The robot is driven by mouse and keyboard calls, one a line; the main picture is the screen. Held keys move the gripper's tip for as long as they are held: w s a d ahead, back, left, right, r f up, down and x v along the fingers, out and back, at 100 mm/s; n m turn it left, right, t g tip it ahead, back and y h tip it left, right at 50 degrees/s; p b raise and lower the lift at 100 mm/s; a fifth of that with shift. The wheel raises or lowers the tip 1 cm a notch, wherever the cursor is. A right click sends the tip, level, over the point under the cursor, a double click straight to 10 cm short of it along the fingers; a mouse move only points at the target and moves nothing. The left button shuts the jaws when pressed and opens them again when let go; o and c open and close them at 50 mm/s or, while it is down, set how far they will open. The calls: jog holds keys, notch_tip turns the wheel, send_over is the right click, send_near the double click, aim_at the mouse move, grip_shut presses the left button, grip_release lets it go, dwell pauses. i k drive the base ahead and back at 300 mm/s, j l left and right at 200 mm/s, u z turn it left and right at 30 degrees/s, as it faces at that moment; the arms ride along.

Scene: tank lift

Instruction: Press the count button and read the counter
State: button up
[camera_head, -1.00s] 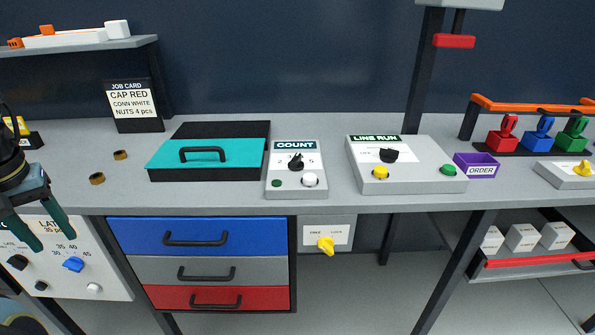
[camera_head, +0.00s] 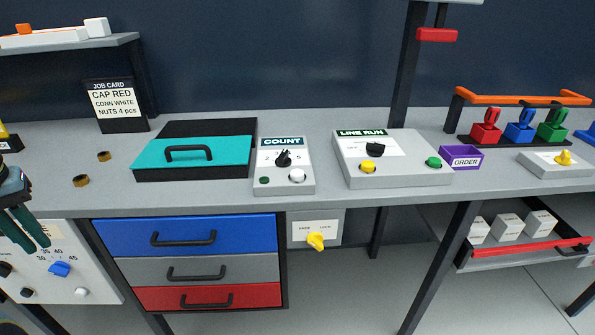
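The count box (camera_head: 283,166) is a light grey box on the bench with a dark COUNT label. It carries a black pointer knob (camera_head: 284,158), a white round button (camera_head: 297,175) and a small dark green round part (camera_head: 264,181). Which one is the count button, and any counter reading, I cannot tell. My gripper (camera_head: 25,232) is at the far left edge, partly cut off, in front of the bench and well away from the count box. Its dark green fingers point down; the gap between them is unclear at this size.
A teal-lidded box (camera_head: 194,156) stands left of the count box. A LINE RUN box (camera_head: 390,160) stands to its right. Two brass nuts (camera_head: 81,181) lie on the bench. Drawers (camera_head: 185,240) and a yellow knob (camera_head: 316,241) are below. The bench front before the count box is clear.

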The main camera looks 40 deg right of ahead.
aim_at(298, 174)
jog(key=k+l+u, duration=0.15)
jog(key=u, duration=0.3)
jog(key=k+l+u, duration=0.2)
jog(key=u, duration=0.25)
jog(key=k+l+u, duration=0.15)
jog(key=k+l, duration=0.2)
jog(key=k+l+u, duration=0.15)
jog(key=k, duration=0.4)
jog(key=k+l+u, duration=0.1)
jog(key=k+l, duration=0.35)
jog(key=k, duration=0.2)
jog(key=k+l, duration=0.1)
jog(key=k, duration=0.25)
